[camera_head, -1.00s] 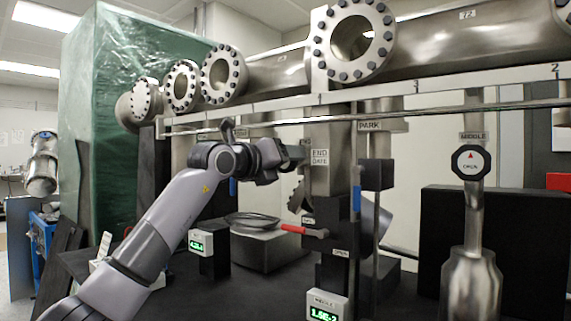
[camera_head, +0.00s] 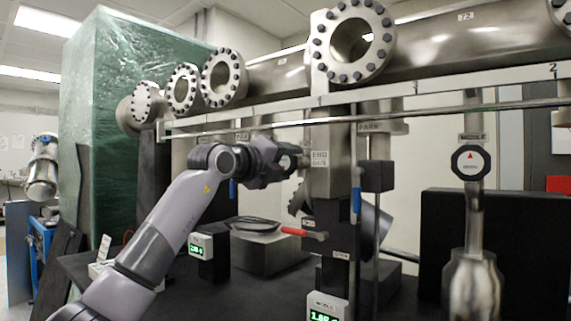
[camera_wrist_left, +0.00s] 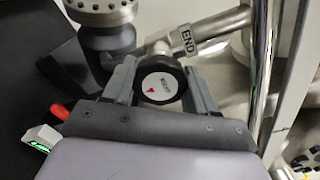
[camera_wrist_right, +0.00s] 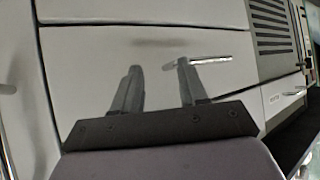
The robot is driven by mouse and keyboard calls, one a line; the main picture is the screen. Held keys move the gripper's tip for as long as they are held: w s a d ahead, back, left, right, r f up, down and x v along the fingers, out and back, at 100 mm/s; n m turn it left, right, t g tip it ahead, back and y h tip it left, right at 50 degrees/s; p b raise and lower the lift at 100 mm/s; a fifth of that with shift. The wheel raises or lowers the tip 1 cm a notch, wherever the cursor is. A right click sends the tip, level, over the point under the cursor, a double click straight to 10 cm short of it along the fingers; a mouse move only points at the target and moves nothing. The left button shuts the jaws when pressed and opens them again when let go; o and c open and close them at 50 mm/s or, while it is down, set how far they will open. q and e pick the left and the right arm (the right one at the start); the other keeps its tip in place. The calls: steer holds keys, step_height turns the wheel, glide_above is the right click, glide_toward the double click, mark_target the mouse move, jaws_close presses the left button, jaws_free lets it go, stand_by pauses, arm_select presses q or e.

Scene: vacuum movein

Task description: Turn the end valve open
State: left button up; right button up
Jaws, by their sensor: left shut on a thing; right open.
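The end valve's round black knob (camera_wrist_left: 160,80) sits between the fingers of my left gripper (camera_wrist_left: 161,88) in the left wrist view. Its white face carries a red arrow and lettering, turned in the picture. A label reading END (camera_wrist_left: 187,41) is on the metal pipe beside it.
The MIDDLE valve knob (camera_head: 471,162) is on a vertical pipe at the right. A red-handled lever (camera_head: 292,231) projects below my left gripper. Large flanged pipes (camera_head: 460,45) run overhead, with a thin rail below them. Small displays (camera_head: 323,313) stand on the dark bench.

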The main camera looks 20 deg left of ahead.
stand_by(0.3)
arm_select(q)
steer(key=o, duration=1)
steer(key=shift+o, duration=0.2)
steer(key=shift+s+a, duration=0.25)
steer(key=shift+s, duration=0.25)
steer(key=b+v, duration=0.2)
steer(key=v, duration=0.4)
